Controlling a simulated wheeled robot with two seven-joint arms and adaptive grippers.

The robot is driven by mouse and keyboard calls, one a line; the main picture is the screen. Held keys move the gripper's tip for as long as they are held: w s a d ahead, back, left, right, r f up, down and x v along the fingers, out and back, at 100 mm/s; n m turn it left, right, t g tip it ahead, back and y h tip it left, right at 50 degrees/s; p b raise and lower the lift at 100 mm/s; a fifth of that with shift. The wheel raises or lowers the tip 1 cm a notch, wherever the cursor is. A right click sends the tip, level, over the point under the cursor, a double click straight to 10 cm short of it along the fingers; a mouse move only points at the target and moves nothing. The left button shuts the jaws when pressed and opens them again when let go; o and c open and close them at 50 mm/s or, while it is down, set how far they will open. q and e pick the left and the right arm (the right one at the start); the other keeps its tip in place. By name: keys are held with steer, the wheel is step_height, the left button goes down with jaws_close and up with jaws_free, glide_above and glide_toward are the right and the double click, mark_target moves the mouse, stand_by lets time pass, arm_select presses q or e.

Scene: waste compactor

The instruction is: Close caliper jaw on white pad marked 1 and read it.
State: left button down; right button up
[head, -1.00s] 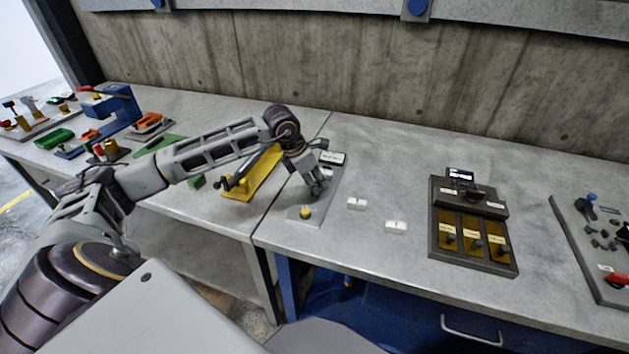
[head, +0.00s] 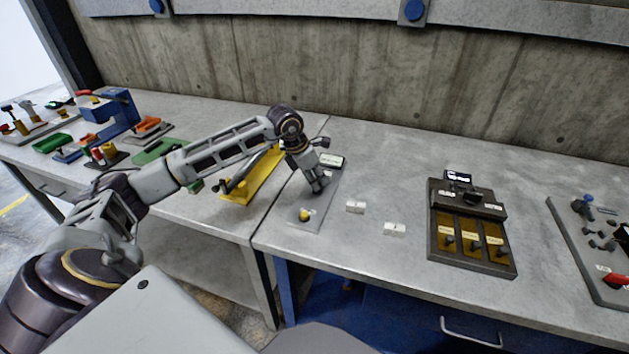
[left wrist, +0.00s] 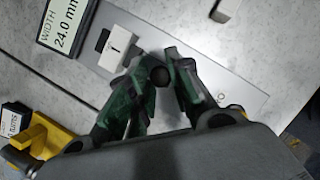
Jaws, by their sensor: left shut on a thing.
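The caliper is a grey plate (head: 308,220) on the bench, with a display (head: 331,160) at its far end. In the left wrist view the display (left wrist: 62,26) reads WIDTH 24.0 mm. The white pad marked 1 (left wrist: 117,50) lies on the plate beside a dark upright piece near the display. My left gripper (head: 318,189) is low over the plate. In the left wrist view its green-dark fingers (left wrist: 160,78) are shut on a dark round knob, close to the pad. The fingers hide the sliding jaw, so I cannot tell whether it touches the pad. My right gripper is out of view.
Two white pads (head: 355,207) (head: 395,229) lie right of the plate. A yellow fixture (head: 254,180) stands close on the left, a dark box (head: 470,232) farther right. The bench behind is clear.

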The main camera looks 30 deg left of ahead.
arm_select(q)
steer(key=shift+w+a+r, duration=0.2)
steer(key=shift+w+r, duration=0.05)
steer(key=shift+w, duration=0.05)
steer(key=c, duration=1.6)
jaws_free()
steer(key=shift+o, duration=1.4)
steer(key=shift+w+f, duration=0.2)
steer(key=shift+w, duration=0.05)
steer(key=shift+s, duration=0.1)
steer(key=shift+s+r, duration=0.1)
steer(key=v, duration=1.1)
steer(key=shift+r, duration=0.35)
